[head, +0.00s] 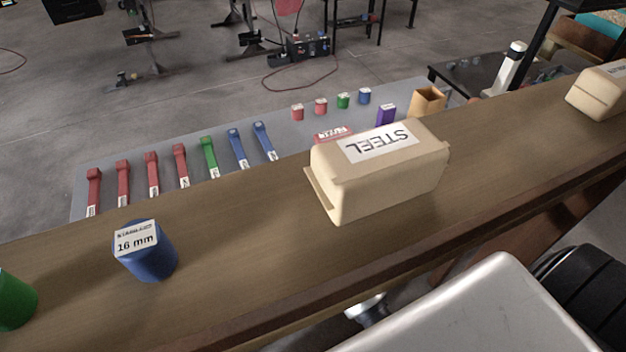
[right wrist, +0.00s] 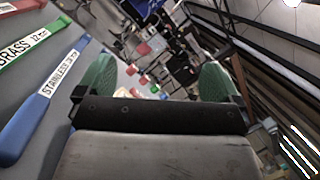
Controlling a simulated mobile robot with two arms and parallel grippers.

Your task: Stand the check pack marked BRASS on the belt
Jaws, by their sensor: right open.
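No label reading BRASS on a pack is legible in the head view. A cream pack (head: 385,180) with a STEEL label, upside down to me, sits on a long brown surface (head: 240,225); I cannot tell whether this is the belt. A second cream pack (head: 603,92) at the far right has a label too small to read. In the right wrist view, a green wand (right wrist: 30,45) reads BRASS, beside a blue wand (right wrist: 38,105) marked STAINLESS. My right gripper (right wrist: 157,85) is open with green pads apart and nothing between them. My left gripper is not in view.
A blue cylinder (head: 150,255) marked 16 mm and a green cylinder (head: 14,302) stand on the brown surface's left part. Beyond it, a grey table (head: 235,188) holds a row of wands, several small cylinders, a purple block (head: 386,115) and a tan open box (head: 428,101).

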